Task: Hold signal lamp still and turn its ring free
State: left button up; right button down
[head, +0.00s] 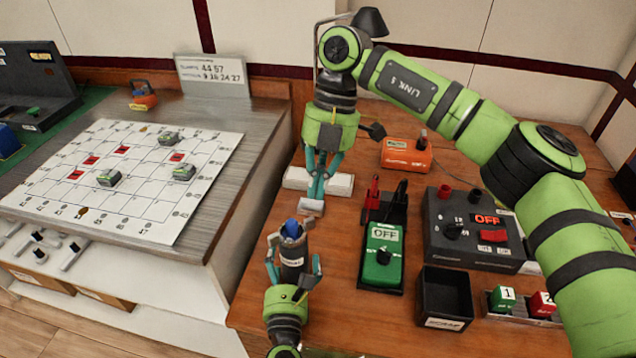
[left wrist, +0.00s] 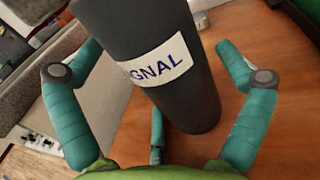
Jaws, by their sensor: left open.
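The signal lamp (head: 291,254) is a dark upright cylinder with a blue top (head: 291,229), near the left edge of the wooden table. Its dark body (left wrist: 165,60) fills the middle of the left wrist view, with a white label ending in "GNAL". The ring is not clearly distinguishable. My left gripper (head: 294,262) is open, with its fingers spread around the body. The left wrist view shows gaps between the side fingers and the lamp. My right gripper (head: 312,205) points down above and slightly right of the lamp, apart from it. Its fingers come together, with nothing visible between them.
Right of the lamp stand a green box marked OFF (head: 383,255), an open black bin (head: 444,297) and a dark control box (head: 470,235). A white block (head: 341,184) lies behind my right fingers. A grey bench (head: 262,125) with a white board (head: 140,206) is at left.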

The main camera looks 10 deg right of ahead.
pick_arm(q)
jog(key=shift+s, duration=0.1)
jog(key=s, duration=0.8)
jog(key=s+a, duration=0.1)
jog(key=s, duration=0.2)
jog(key=shift+s, duration=0.4)
jog(key=shift+s+a, duration=0.1)
